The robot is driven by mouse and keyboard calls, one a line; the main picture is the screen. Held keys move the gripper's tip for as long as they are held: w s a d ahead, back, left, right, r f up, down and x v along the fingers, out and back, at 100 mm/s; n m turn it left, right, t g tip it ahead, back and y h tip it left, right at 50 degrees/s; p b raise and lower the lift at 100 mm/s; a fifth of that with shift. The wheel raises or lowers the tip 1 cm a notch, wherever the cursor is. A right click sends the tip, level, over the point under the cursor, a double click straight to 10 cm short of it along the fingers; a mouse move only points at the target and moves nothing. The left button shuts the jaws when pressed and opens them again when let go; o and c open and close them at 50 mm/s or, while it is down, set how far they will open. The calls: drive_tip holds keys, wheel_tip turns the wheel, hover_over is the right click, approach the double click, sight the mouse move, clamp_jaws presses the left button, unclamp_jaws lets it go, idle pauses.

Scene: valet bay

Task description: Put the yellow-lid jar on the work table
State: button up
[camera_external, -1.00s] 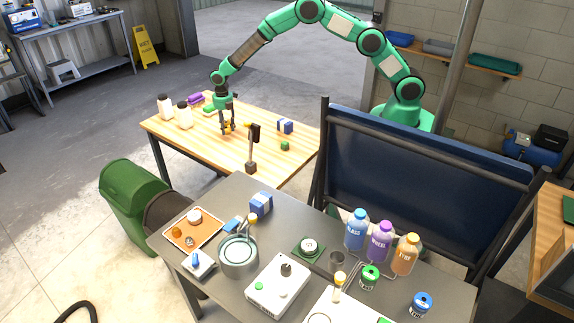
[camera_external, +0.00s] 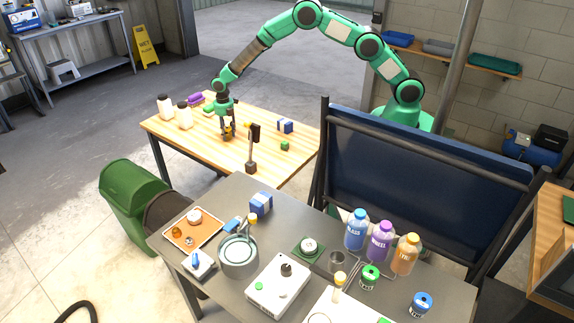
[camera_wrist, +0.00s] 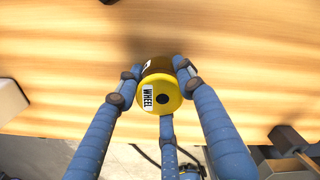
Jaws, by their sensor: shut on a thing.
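The yellow-lid jar (camera_wrist: 160,96) is between my gripper's fingers in the wrist view, its yellow lid toward the camera with a white label reading WHEEL. In the external view my gripper (camera_external: 228,134) is low over the wooden work table (camera_external: 198,148), near its front edge, and mostly hides the jar. My gripper (camera_wrist: 154,80) is shut on the jar, with fingers on both sides and one below. The jar is at or just above the tabletop; I cannot tell if it touches.
A grey bench (camera_external: 290,223) in front holds bottles, jars and a pot.

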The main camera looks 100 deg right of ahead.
sight(227, 128)
drive_tip(key=shift+f, duration=0.1)
drive_tip(key=o, duration=1)
drive_tip(key=shift+o, duration=0.2)
wheel_tip(227, 128, up, 12)
drive_tip(key=p, duration=0.3)
